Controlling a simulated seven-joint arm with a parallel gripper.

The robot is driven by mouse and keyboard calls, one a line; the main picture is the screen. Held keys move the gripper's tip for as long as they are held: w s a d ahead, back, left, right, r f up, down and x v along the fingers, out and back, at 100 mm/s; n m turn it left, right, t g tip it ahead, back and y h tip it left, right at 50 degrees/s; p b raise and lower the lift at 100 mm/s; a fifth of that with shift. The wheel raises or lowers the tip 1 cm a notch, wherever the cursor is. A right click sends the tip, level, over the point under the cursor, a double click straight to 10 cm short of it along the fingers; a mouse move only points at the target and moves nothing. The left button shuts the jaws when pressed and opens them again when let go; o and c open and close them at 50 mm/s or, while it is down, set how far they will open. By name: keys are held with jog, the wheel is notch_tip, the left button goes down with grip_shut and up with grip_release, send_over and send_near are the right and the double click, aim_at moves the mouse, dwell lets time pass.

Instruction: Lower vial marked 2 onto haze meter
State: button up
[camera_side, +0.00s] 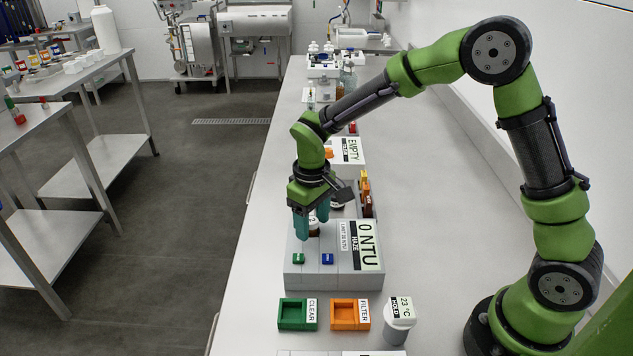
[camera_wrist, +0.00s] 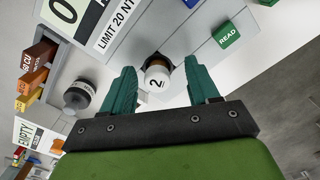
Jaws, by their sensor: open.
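The vial marked 2 (camera_wrist: 157,79) shows its white cap with a black 2 in the wrist view, between my fingers. It stands at a dark round opening in the haze meter (camera_wrist: 185,38); how deep it sits I cannot tell. In the side view the haze meter (camera_side: 305,281) is a grey box with a display reading 0 NTU, and the vial (camera_side: 314,226) is mostly hidden by my fingers. My gripper (camera_side: 312,229) is open above the meter, its teal fingers on either side of the vial, with gaps visible in the wrist view (camera_wrist: 159,74).
A green READ button (camera_wrist: 227,36) and a blue button (camera_side: 327,259) are on the meter. Brown and orange blocks (camera_side: 366,195) and a dark round container (camera_wrist: 78,97) stand behind. A green CLEAR tray (camera_side: 292,315), orange FILTER tray (camera_side: 344,314) and white 23 °C container (camera_side: 398,322) are in front.

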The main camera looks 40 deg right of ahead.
notch_tip(320, 180, up, 16)
jog(key=shift+d, duration=0.2)
jog(key=shift+w+f, duration=0.1)
jog(key=s+d+r+m+t+y, duration=0.1)
jog(key=s+d+m+t, duration=0.1)
jog(key=s, duration=0.7)
jog(key=s+d+r+m+t+y, duration=0.1)
jog(key=s+d+m+t, duration=0.1)
jog(key=s+t, duration=0.3)
jog(key=s+m, duration=0.1)
jog(key=s, duration=0.3)
jog(key=shift+s+d+m, duration=0.25)
jog(key=shift+d+m, duration=0.05)
jog(key=shift+d, duration=0.05)
